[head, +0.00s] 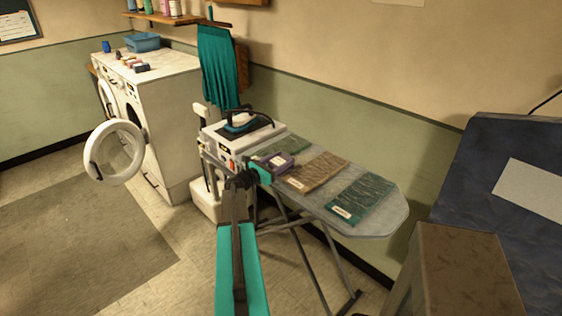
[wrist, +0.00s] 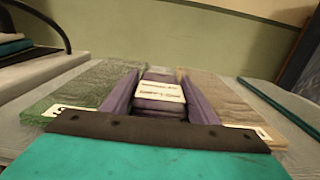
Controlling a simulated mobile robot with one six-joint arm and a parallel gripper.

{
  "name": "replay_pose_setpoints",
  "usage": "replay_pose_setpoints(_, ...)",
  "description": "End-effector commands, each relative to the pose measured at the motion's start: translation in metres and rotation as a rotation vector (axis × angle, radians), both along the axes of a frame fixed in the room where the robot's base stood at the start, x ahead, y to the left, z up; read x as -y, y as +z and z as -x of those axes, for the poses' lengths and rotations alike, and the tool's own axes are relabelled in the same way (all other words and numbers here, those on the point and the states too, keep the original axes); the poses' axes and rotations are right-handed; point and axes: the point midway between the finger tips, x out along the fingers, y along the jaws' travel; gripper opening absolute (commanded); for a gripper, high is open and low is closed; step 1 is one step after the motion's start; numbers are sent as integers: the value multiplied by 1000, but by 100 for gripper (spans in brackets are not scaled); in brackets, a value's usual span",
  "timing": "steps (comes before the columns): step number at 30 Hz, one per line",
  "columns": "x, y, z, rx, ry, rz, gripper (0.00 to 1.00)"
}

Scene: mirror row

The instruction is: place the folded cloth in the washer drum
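A folded purple cloth (wrist: 158,105) with a white label sits between the fingers of my gripper (wrist: 160,78) in the wrist view, with no clear gap on either side. The purple cloth (head: 281,161) also shows at my gripper (head: 272,167) over the ironing board in the head view. I cannot tell whether it still touches the board. The washer (head: 165,125) stands at the left. Its round white door (head: 115,152) is swung open; the drum inside is hidden from this angle.
On the ironing board (head: 385,227) lie folded green (head: 290,145), brown (head: 322,173) and teal (head: 358,198) cloths. An iron (head: 240,124) stands at its far end. A teal garment (head: 218,65) hangs behind. The floor with the grey mat (head: 80,235) is clear.

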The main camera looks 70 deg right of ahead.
Motion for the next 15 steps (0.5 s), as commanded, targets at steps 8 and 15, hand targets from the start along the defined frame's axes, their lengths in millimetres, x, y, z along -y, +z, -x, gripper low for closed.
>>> replay_pose_setpoints(8, 0, 0, 0, 0, 0, 0, 70)
replay_pose_setpoints(15, 0, 3, 0, 0, 0, 0, 70)
